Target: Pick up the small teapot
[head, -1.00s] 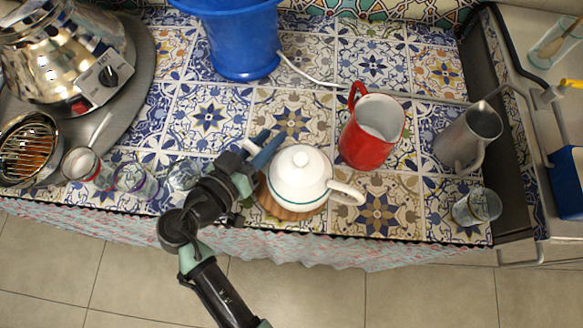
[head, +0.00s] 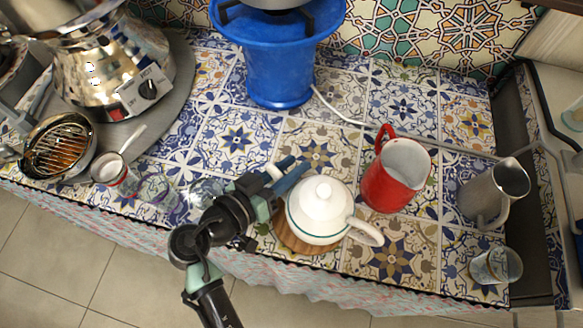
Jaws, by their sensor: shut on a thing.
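The small teapot (head: 322,207) is white with a thin green line near its base and a round lid knob. It stands at the front middle of the tiled counter, over a round wooden board (head: 292,240). Its handle points right and its spout points left. My gripper (head: 285,177) is at the teapot's left side, its fingers at the spout, and is shut on the teapot. The arm partly hides the spout and the contact. I cannot tell whether the teapot is clear of the board.
A red jug (head: 393,177) stands close on the right. A grey metal pitcher (head: 490,192) and a glass (head: 495,265) are farther right. A blue stand (head: 278,70) is behind. A samovar (head: 110,65), a strainer bowl (head: 60,147) and glasses (head: 158,190) are left.

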